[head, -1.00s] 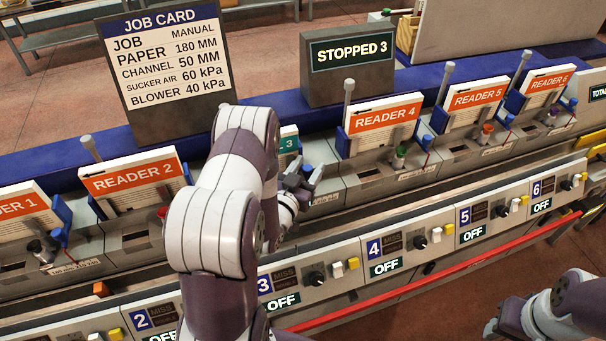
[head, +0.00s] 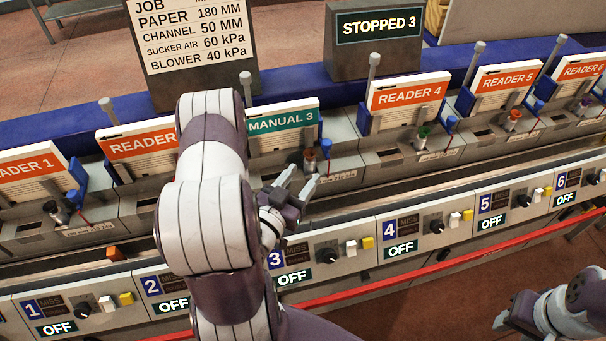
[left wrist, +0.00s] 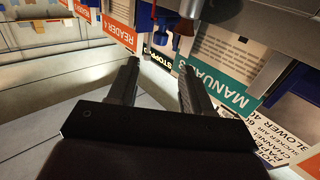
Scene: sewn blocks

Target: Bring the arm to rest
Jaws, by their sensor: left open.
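My left arm reaches in from the bottom of the head view, and its gripper (head: 298,190) hangs over the rail in front of the station with the teal Manual 3 stack (head: 283,121). The gripper is open, with nothing between its fingers. In the left wrist view the two fingers (left wrist: 160,85) stand apart, and the Manual 3 stack (left wrist: 215,88) lies beyond them to the right. My right gripper (head: 508,318) shows at the lower right edge of the head view, low and clear of the machine; its jaws are too unclear to read.
Orange Reader stacks, such as Reader 4 (head: 408,95), stand in feeder stations on both sides. A control panel with OFF displays (head: 401,248) runs along the front, above a red rail (head: 420,275). A sign (head: 378,27) reads STOPPED 3. The floor at lower right is free.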

